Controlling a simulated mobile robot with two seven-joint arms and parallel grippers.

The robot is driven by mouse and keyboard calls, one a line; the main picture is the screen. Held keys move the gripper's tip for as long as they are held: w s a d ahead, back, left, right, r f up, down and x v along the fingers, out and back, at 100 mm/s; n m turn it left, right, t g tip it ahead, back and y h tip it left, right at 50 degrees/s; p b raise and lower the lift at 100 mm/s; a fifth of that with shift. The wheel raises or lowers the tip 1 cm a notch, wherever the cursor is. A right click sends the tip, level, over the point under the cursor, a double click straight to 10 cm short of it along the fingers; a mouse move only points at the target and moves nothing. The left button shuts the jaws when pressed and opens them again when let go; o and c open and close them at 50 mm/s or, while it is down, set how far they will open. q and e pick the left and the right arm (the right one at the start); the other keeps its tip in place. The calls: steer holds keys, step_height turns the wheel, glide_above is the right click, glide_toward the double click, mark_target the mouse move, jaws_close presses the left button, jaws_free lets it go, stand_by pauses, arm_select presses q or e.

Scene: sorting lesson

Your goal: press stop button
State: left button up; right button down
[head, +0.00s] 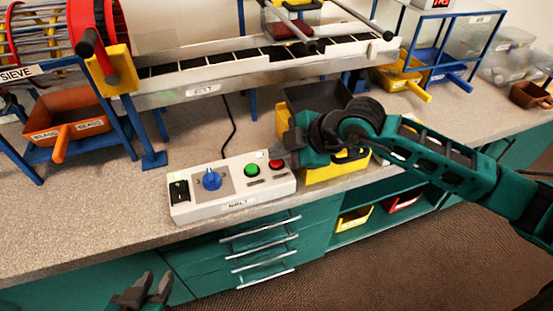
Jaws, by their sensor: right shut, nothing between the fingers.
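A white control box (215,207) sits near the front edge of the counter. It carries a black switch (179,189), a blue knob (212,180), a green button (252,170) and a red button (276,164) at its right end. My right gripper (282,154) is shut and empty, its tip right by the red button; I cannot tell whether it touches. The gripper partly covers the box's right back corner. My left gripper (147,291) is low in front of the drawers, its fingers apart and empty, away from the box.
A conveyor (210,85) runs behind the box. A red sieve drum (95,35) stands at left, above an orange bin (70,125). A yellow bin (330,170) stands under my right arm. Drawers (255,250) are below the counter. Counter left of the box is clear.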

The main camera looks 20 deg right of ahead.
mark_target(281, 163)
steer(key=shift+f, duration=0.55)
stand_by(0.4)
steer(key=shift+r+p, duration=0.7)
steer(key=shift+r, duration=0.2)
step_height(281, 163, up, 5)
steer(key=p, duration=0.5)
steer(key=shift+r, duration=0.1)
stand_by(0.4)
